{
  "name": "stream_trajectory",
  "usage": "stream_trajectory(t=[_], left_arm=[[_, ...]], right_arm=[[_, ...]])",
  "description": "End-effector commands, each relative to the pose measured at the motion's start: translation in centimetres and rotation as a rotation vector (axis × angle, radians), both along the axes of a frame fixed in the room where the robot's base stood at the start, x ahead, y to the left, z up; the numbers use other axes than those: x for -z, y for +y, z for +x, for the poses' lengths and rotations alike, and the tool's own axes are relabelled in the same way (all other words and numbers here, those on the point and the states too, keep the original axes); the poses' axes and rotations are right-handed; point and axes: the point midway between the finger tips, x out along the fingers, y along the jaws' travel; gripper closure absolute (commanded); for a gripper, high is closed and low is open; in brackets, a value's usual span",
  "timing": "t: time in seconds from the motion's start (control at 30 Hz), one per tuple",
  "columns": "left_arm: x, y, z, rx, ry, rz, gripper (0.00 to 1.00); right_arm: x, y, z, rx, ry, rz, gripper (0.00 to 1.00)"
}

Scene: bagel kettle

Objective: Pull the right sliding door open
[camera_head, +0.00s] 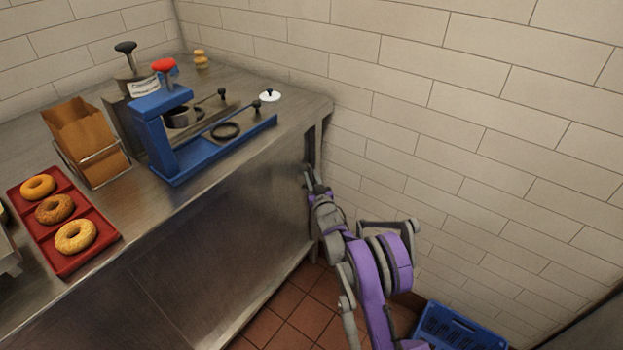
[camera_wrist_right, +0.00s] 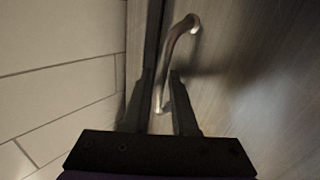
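The right sliding door (camera_head: 235,235) is the metal front panel under the counter; a thin seam sets it off from the panel to its left, and it looks closed. My right gripper (camera_head: 309,178) is at the door's right end, below the counter corner. In the right wrist view, my right gripper (camera_wrist_right: 163,78) has its fingers apart, one on each side of a curved metal bar handle (camera_wrist_right: 178,45) on the door (camera_wrist_right: 255,70). The handle runs between the fingers, nearer the left one; contact is unclear. My left gripper is not in view.
The tiled wall (camera_head: 450,150) is close to the right of my arm. A blue crate (camera_head: 455,328) is on the floor at lower right. The counter (camera_head: 175,210) holds a red tray (camera_head: 98,250) of bagels, paper bags (camera_head: 85,135) and a blue press (camera_head: 160,130).

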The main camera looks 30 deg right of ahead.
Motion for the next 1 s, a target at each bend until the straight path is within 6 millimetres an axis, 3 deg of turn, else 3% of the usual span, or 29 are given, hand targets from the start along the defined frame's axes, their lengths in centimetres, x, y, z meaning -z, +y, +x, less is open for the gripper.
stream_trajectory(t=[0.2, 0.33, 0.37, 1.0], left_arm=[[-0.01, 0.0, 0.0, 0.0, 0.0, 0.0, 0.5], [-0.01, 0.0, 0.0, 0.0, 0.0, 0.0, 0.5], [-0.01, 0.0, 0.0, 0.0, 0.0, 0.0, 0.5], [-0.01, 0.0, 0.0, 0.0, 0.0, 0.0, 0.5]], right_arm=[[-0.02, 0.0, 0.01, 0.0, 0.0, 0.0, 0.75], [-0.01, 0.0, 0.0, 0.0, 0.0, 0.0, 0.99], [-0.01, 0.0, 0.0, 0.0, 0.0, 0.0, 1.0], [0.01, 0.0, -0.02, 0.0, 0.0, 0.0, 1.0]])
